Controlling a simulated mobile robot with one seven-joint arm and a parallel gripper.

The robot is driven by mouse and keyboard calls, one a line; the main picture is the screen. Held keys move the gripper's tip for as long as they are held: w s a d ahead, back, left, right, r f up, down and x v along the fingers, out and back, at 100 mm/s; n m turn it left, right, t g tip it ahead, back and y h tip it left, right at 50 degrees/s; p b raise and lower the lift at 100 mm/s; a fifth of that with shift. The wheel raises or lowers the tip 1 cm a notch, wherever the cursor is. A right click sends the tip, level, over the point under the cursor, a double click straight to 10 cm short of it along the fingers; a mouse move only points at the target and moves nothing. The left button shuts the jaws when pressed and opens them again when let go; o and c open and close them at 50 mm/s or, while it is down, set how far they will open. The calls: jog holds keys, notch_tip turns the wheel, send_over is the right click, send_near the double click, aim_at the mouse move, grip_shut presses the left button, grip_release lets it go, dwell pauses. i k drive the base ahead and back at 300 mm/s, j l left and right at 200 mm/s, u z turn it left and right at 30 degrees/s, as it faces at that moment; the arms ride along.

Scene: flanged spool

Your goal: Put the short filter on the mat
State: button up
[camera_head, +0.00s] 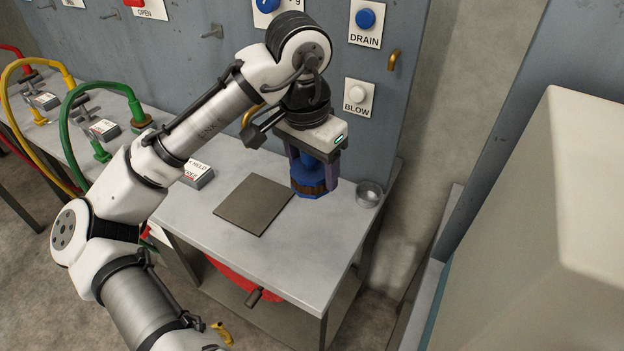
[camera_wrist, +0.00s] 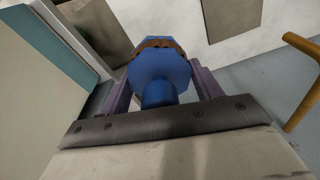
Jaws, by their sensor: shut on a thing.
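The short filter (camera_head: 309,176) is a blue flanged piece with a brown band. It hangs upright under my gripper (camera_head: 313,172), between the two purple fingers, which are shut on it. It also shows in the wrist view (camera_wrist: 160,70). The mat (camera_head: 252,207) is a flat brown-grey square on the grey table, left of the filter in the head view. The filter appears beside the mat's right corner, not over its middle. I cannot tell how high it is above the table. A part of the mat shows at the top of the wrist view (camera_wrist: 228,14).
A small metal cup (camera_head: 369,193) stands on the table (camera_head: 300,255) right of the filter. A labelled box (camera_head: 197,175) is left of the mat. Behind stands a panel with a DRAIN button (camera_head: 366,18), BLOW button (camera_head: 358,94) and yellow hook (camera_head: 393,60). The table front is clear.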

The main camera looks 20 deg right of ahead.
aim_at(259, 197)
jog(key=k, duration=1)
